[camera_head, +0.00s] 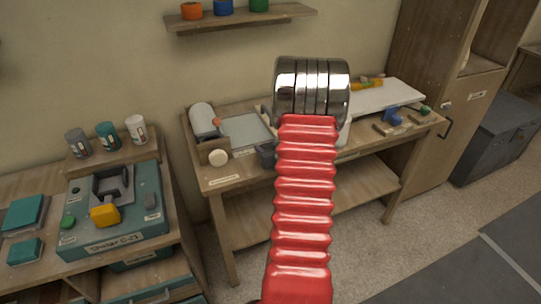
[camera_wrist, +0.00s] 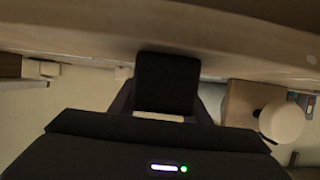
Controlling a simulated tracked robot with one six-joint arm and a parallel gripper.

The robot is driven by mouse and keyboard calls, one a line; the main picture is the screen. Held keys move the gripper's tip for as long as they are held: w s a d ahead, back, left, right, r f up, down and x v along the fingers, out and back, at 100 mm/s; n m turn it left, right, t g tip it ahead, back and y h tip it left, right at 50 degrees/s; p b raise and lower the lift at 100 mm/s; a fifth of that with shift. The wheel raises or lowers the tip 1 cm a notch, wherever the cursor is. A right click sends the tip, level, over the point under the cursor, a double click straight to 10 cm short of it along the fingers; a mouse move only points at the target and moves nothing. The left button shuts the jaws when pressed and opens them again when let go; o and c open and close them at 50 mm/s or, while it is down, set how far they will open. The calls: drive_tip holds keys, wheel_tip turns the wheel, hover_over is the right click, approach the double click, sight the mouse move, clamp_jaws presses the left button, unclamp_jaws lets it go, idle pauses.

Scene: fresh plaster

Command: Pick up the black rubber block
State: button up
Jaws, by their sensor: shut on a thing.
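In the wrist view, my gripper (camera_wrist: 165,112) is shut on the black rubber block (camera_wrist: 167,78), which sits between its dark fingers. The block looks plain, dark and square-edged. A broad wooden surface fills the top of that view beyond the block; I cannot tell whether the block touches it. In the head view, my red ribbed arm with its metal end covers the middle of the workbench (camera_head: 222,184) and hides most of the gripper. A small dark shape (camera_head: 265,156) shows left of the arm; I cannot tell whether it is gripper or block.
A wooden block with a white round knob (camera_head: 218,157) stands at the bench's front left; the knob also shows in the wrist view (camera_wrist: 282,122). A white cylinder (camera_head: 203,119) and grey plate (camera_head: 246,131) lie behind. A teal machine (camera_head: 140,220) stands left, a cabinet (camera_head: 425,110) right.

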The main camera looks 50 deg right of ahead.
drive_tip(key=shift+r, duration=0.1)
wheel_tip(320, 180, up, 10)
drive_tip(key=shift+f, duration=0.1)
idle(0.6)
idle(0.5)
